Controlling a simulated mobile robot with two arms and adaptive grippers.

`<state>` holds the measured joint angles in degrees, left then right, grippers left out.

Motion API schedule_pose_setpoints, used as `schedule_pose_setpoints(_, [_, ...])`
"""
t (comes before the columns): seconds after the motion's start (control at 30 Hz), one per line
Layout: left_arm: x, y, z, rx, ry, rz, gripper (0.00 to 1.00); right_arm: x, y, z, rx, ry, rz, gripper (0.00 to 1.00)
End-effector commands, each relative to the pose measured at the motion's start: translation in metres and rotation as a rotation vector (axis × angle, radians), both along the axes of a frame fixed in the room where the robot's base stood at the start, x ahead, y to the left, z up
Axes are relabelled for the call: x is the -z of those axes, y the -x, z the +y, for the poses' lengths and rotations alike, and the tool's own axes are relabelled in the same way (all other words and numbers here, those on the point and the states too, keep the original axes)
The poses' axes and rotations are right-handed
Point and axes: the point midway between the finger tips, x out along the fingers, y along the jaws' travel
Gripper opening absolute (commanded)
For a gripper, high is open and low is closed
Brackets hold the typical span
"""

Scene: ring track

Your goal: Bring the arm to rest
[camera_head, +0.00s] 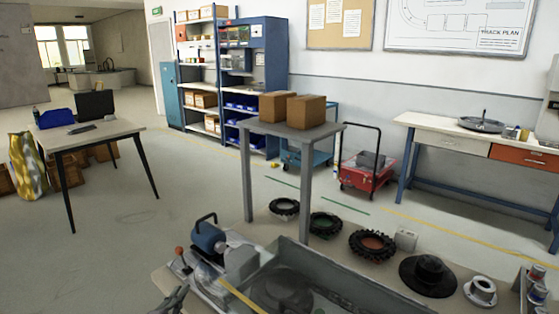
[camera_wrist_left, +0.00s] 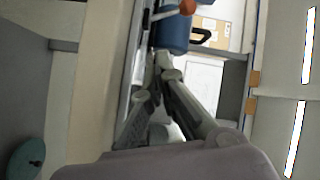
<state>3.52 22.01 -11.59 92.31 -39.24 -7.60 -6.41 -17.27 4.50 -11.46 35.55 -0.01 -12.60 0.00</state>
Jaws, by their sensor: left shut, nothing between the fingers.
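My left gripper (camera_head: 176,297) shows only in part at the bottom edge of the head view, left of centre. It is just in front of the near end of a grey bench machine. In the left wrist view its two fingers (camera_wrist_left: 160,62) come together at the tips, shut with nothing visible between them. The machine's blue motor housing (camera_head: 208,237) with a black handle lies beyond the gripper; it also shows past the fingertips in the left wrist view (camera_wrist_left: 172,34). A red knob (camera_head: 179,251) stands beside it. My right gripper is not in view.
A grey trough (camera_head: 355,293) runs along the near bench, with several tyres (camera_head: 372,245) and a black hub (camera_head: 429,275) behind it. A tall grey stand (camera_head: 306,185) carries cardboard boxes (camera_head: 306,111). Open floor (camera_head: 195,190) lies to the left, before a small table (camera_head: 95,134).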

Motion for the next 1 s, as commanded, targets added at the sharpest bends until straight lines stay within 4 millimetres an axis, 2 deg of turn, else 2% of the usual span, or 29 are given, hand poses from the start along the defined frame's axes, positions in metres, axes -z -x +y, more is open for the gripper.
schedule_pose_setpoints(0.03, [0.010, 0.021, 0.000, -0.075, 0.094, 0.058, 0.00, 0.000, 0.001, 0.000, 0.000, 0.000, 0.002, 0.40])
schedule_pose_setpoints(0.17, [0.041, 0.077, 0.004, -0.270, 0.319, 0.248, 0.00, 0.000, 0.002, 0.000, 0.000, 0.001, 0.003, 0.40])
schedule_pose_setpoints(0.3, [0.073, 0.153, -0.004, -0.445, 0.525, 0.492, 0.00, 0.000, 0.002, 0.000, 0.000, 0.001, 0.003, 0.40])
schedule_pose_setpoints(0.4, [0.087, 0.199, -0.014, -0.526, 0.619, 0.641, 0.00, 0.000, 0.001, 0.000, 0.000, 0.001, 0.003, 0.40])
schedule_pose_setpoints(0.5, [0.093, 0.236, -0.025, -0.580, 0.683, 0.759, 0.00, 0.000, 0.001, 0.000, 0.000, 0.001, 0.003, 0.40])
schedule_pose_setpoints(0.8, [0.095, 0.324, -0.052, -0.679, 0.793, 1.034, 0.00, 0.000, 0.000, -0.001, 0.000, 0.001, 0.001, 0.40])
schedule_pose_setpoints(0.97, [0.089, 0.364, -0.066, -0.710, 0.827, 1.158, 0.00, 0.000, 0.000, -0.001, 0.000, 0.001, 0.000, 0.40])
schedule_pose_setpoints(1.0, [0.096, 0.365, -0.067, -0.716, 0.827, 1.170, 0.00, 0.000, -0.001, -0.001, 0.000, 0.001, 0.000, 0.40])
